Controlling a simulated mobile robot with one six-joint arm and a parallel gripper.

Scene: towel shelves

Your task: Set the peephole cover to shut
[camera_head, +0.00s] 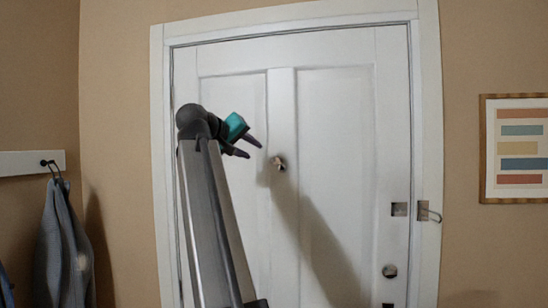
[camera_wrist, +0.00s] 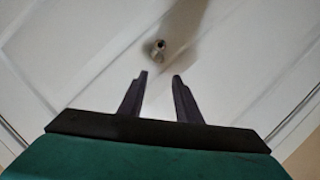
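The peephole (camera_head: 278,163) is a small round metal fitting on the middle of the white door (camera_head: 335,120). It also shows in the wrist view (camera_wrist: 155,48), beyond my fingertips, with a dark spot in it. I cannot tell the position of its cover at this size. My gripper (camera_head: 254,148) is just left of the peephole in the head view, with its two dark fingers apart and nothing between them. In the wrist view my gripper (camera_wrist: 160,75) is open and points toward the peephole, with a gap between.
A square latch plate (camera_head: 399,209) and a round knob (camera_head: 390,271) are on the door's right side. A hook (camera_head: 429,212) is on the frame. A striped picture (camera_head: 515,148) hangs at right. A jacket (camera_head: 63,245) hangs from a rail (camera_head: 30,164) at left.

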